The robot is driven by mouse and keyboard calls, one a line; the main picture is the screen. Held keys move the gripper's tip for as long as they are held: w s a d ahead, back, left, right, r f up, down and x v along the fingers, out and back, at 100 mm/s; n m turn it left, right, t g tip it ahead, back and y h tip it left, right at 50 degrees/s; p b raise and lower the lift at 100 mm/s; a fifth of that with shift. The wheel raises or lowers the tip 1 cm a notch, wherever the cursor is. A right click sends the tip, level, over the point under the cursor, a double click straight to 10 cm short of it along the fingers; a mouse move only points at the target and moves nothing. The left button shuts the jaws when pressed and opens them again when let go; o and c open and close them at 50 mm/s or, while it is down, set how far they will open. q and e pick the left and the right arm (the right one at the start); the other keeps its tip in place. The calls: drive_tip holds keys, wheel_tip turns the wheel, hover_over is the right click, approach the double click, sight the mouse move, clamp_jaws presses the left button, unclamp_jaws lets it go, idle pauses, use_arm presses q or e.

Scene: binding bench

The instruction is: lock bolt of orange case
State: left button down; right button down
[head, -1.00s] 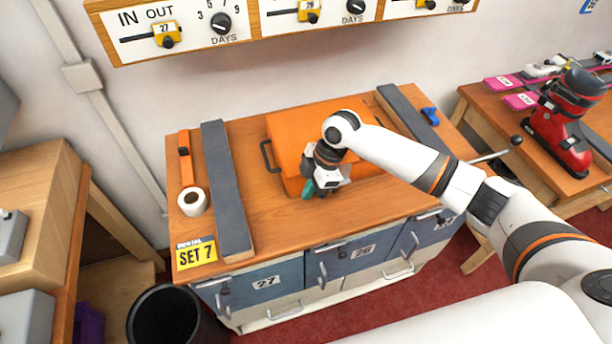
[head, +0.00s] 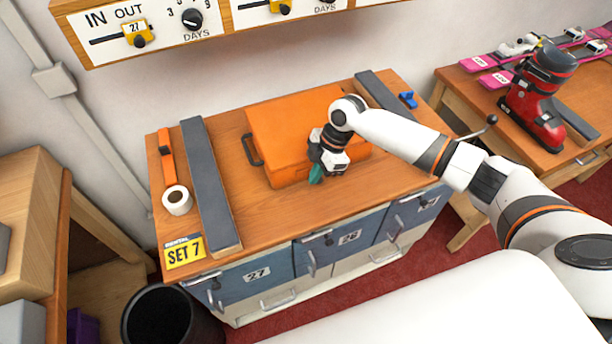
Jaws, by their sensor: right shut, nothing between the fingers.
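The orange case (head: 287,125) lies on the wooden bench top between two dark grey rails, with its dark handle (head: 251,150) on its left side. My right gripper (head: 316,178) is at the case's front side, pointing down, its teal fingertips shut with nothing between them. I cannot tell whether the fingertips touch the case. The bolt of the case is not visible; my gripper and wrist cover part of the front side. My left gripper is not in view.
Grey rails (head: 207,190) flank the case. A tape roll (head: 177,200), an orange tool (head: 166,158) and a yellow SET 7 sign (head: 184,251) are at the left. A red ski boot (head: 538,105) stands on the right table. A black bin (head: 170,318) is on the floor.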

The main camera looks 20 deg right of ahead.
drive_tip(key=shift+a, duration=0.1)
drive_tip(key=a+p, duration=0.1)
drive_tip(key=a+r+p, duration=0.1)
drive_tip(key=shift+s+a+r+p, duration=0.2)
drive_tip(key=shift+a+p, duration=0.1)
drive_tip(key=shift+a, duration=0.1)
drive_tip(key=shift+w+a+r+b, duration=0.2)
drive_tip(key=shift+w+b, duration=0.05)
drive_tip(key=shift+b, duration=0.05)
drive_tip(key=b+v, duration=0.2)
drive_tip(key=v, duration=0.7)
drive_tip(key=shift+a, duration=0.15)
